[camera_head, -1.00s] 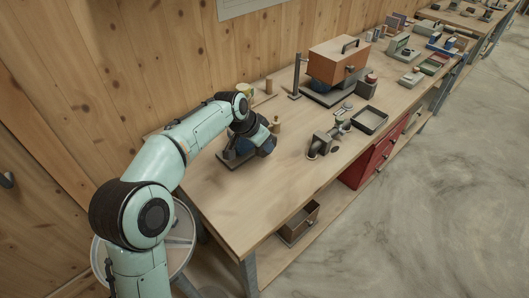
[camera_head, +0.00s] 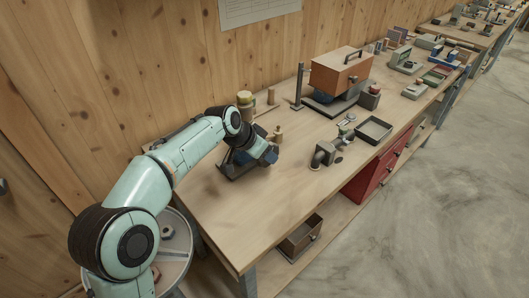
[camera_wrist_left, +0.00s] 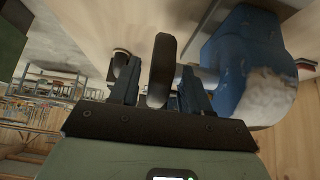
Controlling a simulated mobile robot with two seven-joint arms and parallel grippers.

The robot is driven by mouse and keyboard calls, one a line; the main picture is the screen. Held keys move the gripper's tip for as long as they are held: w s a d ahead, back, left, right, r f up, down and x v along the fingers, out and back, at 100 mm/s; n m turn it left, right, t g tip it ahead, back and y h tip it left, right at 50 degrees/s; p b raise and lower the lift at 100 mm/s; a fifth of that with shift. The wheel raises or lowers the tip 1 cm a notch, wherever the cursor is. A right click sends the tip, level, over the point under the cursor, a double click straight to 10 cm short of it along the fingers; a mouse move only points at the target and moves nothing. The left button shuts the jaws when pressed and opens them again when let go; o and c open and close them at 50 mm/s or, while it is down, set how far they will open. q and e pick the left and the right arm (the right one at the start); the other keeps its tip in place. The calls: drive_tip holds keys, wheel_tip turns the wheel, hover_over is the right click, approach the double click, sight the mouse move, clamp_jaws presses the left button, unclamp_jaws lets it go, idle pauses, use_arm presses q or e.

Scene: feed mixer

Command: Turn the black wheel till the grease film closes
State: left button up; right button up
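The blue machine housing (camera_wrist_left: 245,60) fills the right of the left wrist view, with a pale, worn or smeared patch on its rounded end. A dark curved bar, seemingly the rim of the black wheel (camera_wrist_left: 162,62), stands between the fingers of my left gripper (camera_wrist_left: 158,88). The fingers are apart, with narrow gaps on both sides of the bar. In the head view the fingers are hard to make out. I cannot make out a grease film. My right gripper is not in view.
The wooden bench (camera_head: 265,215) is clear in front of the machine. A grey metal fitting (camera_head: 325,153), a black tray (camera_head: 374,130) and an orange-brown box (camera_head: 340,72) stand to the right. Small wooden cylinders (camera_head: 277,134) stand near the machine. The plank wall is close behind.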

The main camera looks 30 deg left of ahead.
use_arm(q)
drive_tip(key=p+v, duration=0.1)
drive_tip(key=v, duration=1.2)
drive_tip(key=shift+r, duration=0.2)
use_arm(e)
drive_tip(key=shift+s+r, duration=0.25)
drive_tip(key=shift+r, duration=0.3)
use_arm(q)
drive_tip(key=shift+s, duration=0.1)
